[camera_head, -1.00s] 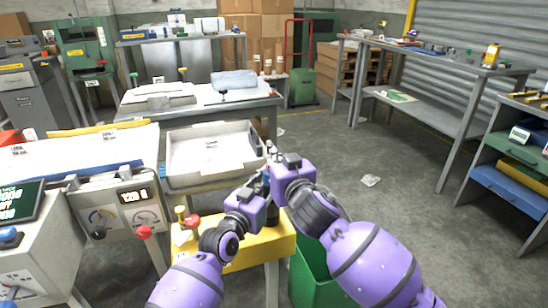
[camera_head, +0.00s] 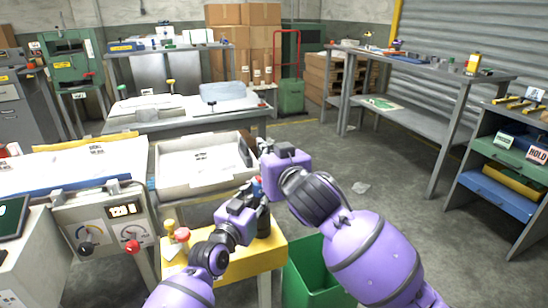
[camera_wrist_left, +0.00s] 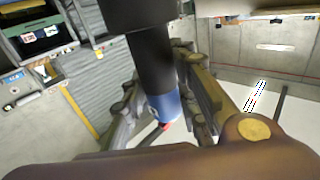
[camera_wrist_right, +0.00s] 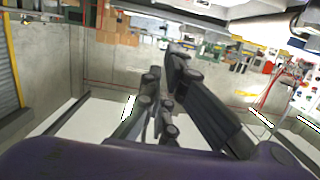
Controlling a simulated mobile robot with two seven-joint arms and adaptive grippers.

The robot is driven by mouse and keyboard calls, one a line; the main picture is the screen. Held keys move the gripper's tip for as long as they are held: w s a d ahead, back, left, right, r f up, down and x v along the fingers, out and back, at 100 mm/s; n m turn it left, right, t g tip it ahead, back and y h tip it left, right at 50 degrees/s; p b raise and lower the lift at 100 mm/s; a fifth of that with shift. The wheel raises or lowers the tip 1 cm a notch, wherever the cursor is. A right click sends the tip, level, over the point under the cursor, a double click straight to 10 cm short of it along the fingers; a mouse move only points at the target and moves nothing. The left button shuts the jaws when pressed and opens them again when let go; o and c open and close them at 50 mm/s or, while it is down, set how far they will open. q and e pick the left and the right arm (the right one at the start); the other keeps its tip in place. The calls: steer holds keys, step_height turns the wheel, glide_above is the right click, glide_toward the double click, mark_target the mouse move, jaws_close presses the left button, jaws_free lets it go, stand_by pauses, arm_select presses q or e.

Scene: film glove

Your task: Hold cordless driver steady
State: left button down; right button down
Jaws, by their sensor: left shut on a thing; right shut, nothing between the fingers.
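The cordless driver (camera_head: 263,221) shows as a dark body above the yellow stand, partly hidden by my grippers. In the left wrist view its black shaft (camera_wrist_left: 153,65) runs down between the fingers, with a blue band and a red tip at its end. My left gripper (camera_head: 256,189) is shut on it, lower in the head view; its fingers also show in the left wrist view (camera_wrist_left: 165,100). My right gripper (camera_head: 264,148) is shut and empty, just above and apart from the left one. Its closed fingers show in the right wrist view (camera_wrist_right: 164,118).
A yellow-topped stand (camera_head: 232,263) with red and yellow knobs is below my left gripper. A green bin (camera_head: 305,275) stands right of it. A white tray (camera_head: 203,188) lies behind. Grey benches (camera_head: 415,130) line the right wall. The floor between is mostly clear.

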steer(key=s+d+r, duration=0.2)
steer(key=s+r, duration=0.1)
steer(key=s, duration=0.3)
arm_select(q)
steer(key=c, duration=1.3)
jaws_free()
